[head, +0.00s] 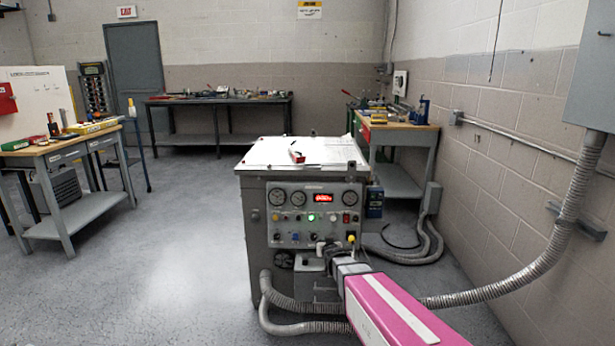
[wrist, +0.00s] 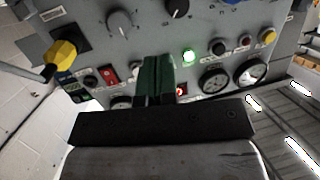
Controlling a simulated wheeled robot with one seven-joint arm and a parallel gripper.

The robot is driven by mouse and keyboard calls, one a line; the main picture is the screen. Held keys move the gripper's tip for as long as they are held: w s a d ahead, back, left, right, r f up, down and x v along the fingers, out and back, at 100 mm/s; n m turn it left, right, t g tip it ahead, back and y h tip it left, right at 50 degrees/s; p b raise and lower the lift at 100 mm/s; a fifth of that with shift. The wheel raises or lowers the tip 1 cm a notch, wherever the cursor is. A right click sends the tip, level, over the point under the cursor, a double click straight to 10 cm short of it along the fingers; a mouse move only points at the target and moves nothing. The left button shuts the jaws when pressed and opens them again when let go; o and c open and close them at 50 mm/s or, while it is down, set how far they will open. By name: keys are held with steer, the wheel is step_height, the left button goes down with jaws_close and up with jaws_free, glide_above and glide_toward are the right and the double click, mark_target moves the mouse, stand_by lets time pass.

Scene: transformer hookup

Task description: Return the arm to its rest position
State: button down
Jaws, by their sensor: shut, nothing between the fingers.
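My arm (head: 392,308), with a pink cover and a pale stripe, reaches from the lower right of the head view to the front of the grey transformer cabinet (head: 258,262). My gripper's green fingers (wrist: 158,62) are together and empty in the wrist view. They point at the control panel (wrist: 215,18), which looks upside down there. A lit green lamp (wrist: 189,56) is just right of the fingertips. A yellow knob (wrist: 62,52) is to the left. I cannot tell whether the fingertips touch the panel. In the head view my arm hides the cabinet's lower right front.
Grey conduits (head: 300,327) run on the floor by the cabinet, and one conduit (head: 555,250) rises to a wall box (head: 594,85) on the right. Workbenches stand left (head: 75,150), back (head: 220,102) and right (head: 430,135). The floor (head: 140,285) at left is clear.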

steer(key=s+d+f+g, duration=0.1)
steer(key=s+d+g, duration=0.3)
steer(key=s, duration=0.5)
steer(key=s+d+f+g+h, duration=0.1)
steer(key=s+d+g, duration=0.2)
steer(key=s, duration=0.7)
steer(key=s+d+f+m+g+h, duration=0.1)
steer(key=s+d+g, duration=0.3)
steer(key=s+g, duration=0.3)
steer(key=shift+s+d+f+g, duration=0.3)
steer(key=shift+s+d+f, duration=0.1)
steer(key=shift+s, duration=0.75)
steer(key=c, duration=1.8)
jaws_free()
